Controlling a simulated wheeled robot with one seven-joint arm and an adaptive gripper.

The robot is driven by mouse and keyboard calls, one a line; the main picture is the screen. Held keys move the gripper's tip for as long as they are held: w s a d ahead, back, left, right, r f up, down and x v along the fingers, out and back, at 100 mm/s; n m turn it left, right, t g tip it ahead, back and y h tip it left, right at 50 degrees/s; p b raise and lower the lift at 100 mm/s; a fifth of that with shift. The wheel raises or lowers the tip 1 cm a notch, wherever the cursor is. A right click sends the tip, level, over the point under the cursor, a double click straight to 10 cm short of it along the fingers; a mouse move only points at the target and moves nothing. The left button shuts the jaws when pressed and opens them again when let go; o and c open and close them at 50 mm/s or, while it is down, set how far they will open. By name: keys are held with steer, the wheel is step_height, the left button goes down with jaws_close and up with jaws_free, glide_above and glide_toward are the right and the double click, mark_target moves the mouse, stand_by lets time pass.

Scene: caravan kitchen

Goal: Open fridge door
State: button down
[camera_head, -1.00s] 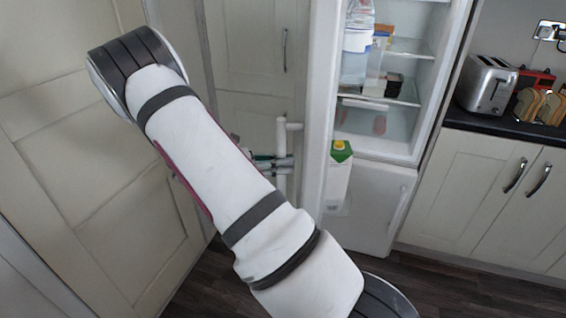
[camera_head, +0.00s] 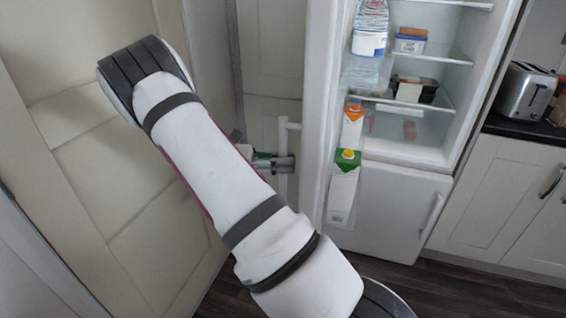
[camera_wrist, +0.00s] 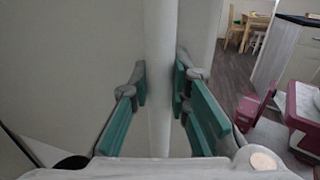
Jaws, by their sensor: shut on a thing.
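The fridge door (camera_head: 320,100) stands open to the left of the fridge interior (camera_head: 425,70), seen nearly edge-on in the head view. Its white vertical handle (camera_head: 283,185) is on the door's outer face. My gripper (camera_head: 274,163) is at the handle, partly hidden behind my arm. In the wrist view the handle (camera_wrist: 160,80) runs upright between the green-padded fingers of my gripper (camera_wrist: 160,105), which are shut on it. A bottle (camera_head: 369,40) and cartons (camera_head: 343,180) sit in the door's inner shelves.
The lower freezer door (camera_head: 385,212) is shut. Cream cabinets (camera_head: 500,195) and a counter with a toaster (camera_head: 524,90) stand at the right. A panelled cream surface (camera_head: 120,190) is close on the left. Dark floor (camera_head: 440,290) shows in front.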

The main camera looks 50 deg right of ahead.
stand_by(0.3)
steer(key=c, duration=1.5)
jaws_free()
steer(key=v, duration=1.2)
steer(key=shift+r, duration=0.1)
